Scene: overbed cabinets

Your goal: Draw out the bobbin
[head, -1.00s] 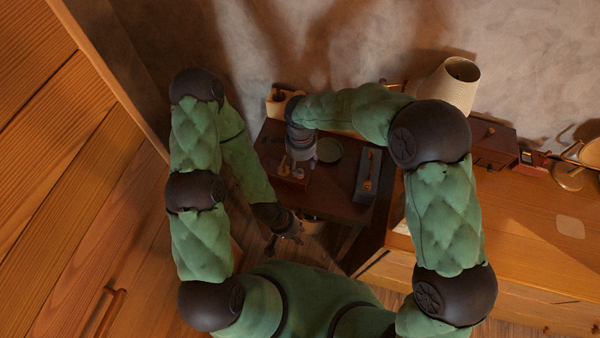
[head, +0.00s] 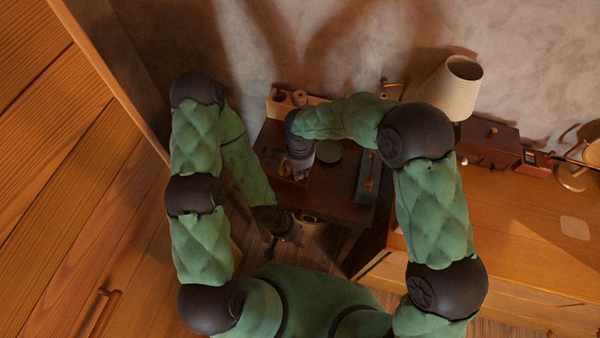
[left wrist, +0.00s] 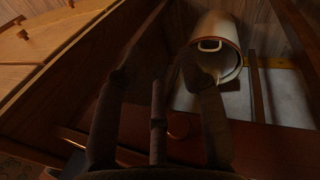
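A small reddish-brown open box (head: 286,178) stands on the dark nightstand top, with small light objects in it. I cannot tell the bobbin apart among them. My right gripper (head: 300,172) points down over this box and hides much of it. Its fingertips are too small and covered to show whether they hold anything. My left gripper (head: 284,243) hangs low in front of the nightstand, away from the box.
The nightstand (head: 335,200) also bears a round green dish (head: 329,151) and a grey tray (head: 367,178). A tan organizer (head: 313,100) stands behind. A lamp (head: 455,88) is to the right. In the left wrist view, a pale bin (left wrist: 216,45) lies beyond a round knob (left wrist: 180,123).

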